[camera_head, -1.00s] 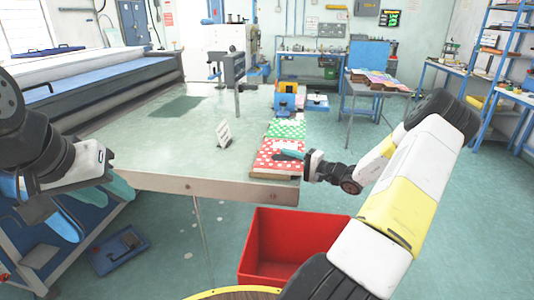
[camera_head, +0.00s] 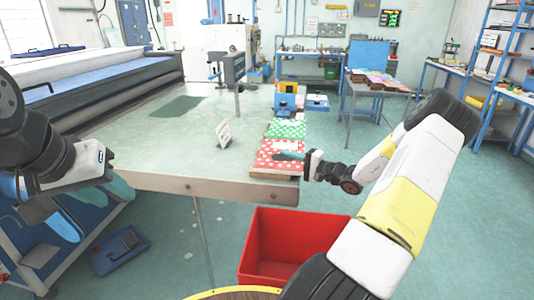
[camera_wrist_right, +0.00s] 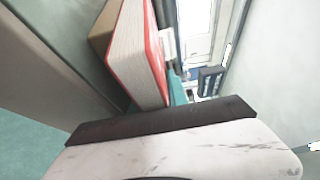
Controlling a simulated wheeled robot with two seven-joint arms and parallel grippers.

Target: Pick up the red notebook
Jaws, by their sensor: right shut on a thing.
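The red notebook (camera_head: 270,165) with white dots lies at the table's front right corner. In the right wrist view the notebook (camera_wrist_right: 138,50) shows its red cover and page edges close up, standing steeply in the picture. My right gripper (camera_head: 284,155) reaches in from the right and is shut on the notebook's edge. One teal finger lies across the top cover; the other finger is hidden. My left gripper (camera_head: 95,205) is at the far left, beside the table. Its two fingers are apart, and I see nothing between them.
A green dotted notebook (camera_head: 287,129) lies just behind the red one. A small white sign (camera_head: 223,133) stands on the table (camera_head: 180,150). A blue and orange device (camera_head: 286,95) is at the far edge. A red bin (camera_head: 262,240) stands on the floor below the corner.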

